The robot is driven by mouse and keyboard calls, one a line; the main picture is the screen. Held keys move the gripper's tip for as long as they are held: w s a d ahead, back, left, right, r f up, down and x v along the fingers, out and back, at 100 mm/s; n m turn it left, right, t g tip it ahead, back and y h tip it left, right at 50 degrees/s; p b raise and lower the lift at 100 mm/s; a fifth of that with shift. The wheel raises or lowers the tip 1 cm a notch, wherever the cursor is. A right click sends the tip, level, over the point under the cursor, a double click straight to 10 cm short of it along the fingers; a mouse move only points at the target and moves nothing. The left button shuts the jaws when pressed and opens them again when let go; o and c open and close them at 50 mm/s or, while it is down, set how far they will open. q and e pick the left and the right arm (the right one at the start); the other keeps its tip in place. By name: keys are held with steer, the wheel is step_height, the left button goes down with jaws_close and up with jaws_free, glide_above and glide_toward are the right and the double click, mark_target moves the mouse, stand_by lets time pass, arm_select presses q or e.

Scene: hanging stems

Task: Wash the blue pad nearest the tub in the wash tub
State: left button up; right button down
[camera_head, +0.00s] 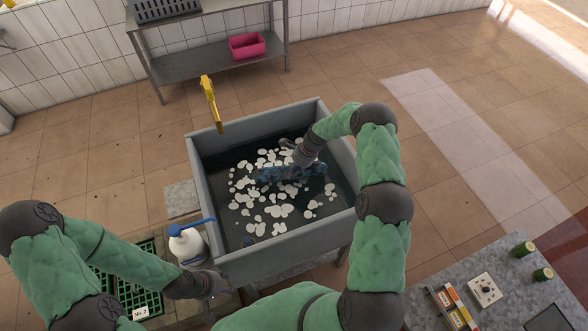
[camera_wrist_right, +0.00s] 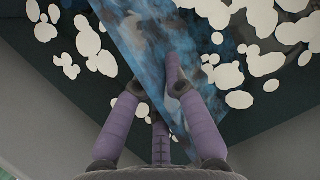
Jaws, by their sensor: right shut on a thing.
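The grey wash tub (camera_head: 285,258) stands in the middle of the head view, holding dark water with white foam patches. The mottled blue pad (camera_head: 300,173) lies at the water among the foam, and it fills the middle of the right wrist view (camera_wrist_right: 143,42). My right gripper (camera_head: 303,156) reaches into the tub from the right and is shut on the pad; its purple fingers (camera_wrist_right: 158,88) show around the pad's near edge. My left gripper (camera_head: 213,293) is low outside the tub's front left corner, partly hidden; its opening is unclear.
A white bottle with a blue pump (camera_head: 188,245) stands left of the tub, near a green crate (camera_head: 140,275) labelled No. 2. A yellow spout (camera_head: 210,100) rises behind the tub. A speckled table (camera_head: 450,275) with small items is at lower right. A shelf holds a pink bin (camera_head: 247,45).

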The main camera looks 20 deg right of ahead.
mark_target(306, 172)
steer(key=shift+f+b, duration=1.45)
steer(key=shift+f, duration=0.8)
steer(key=shift+s+d+b, duration=0.2)
steer(key=shift+d+b, duration=0.7)
steer(key=shift+d, duration=1.8)
steer(key=shift+a+p, duration=0.65)
steer(key=shift+a, duration=2.8)
steer(key=shift+d+b, duration=1.1)
steer(key=shift+d, duration=2.4)
steer(key=shift+a+p, duration=0.7)
steer(key=shift+a, duration=2.8)
steer(key=shift+d+b, duration=1)
steer(key=shift+d, duration=2.5)
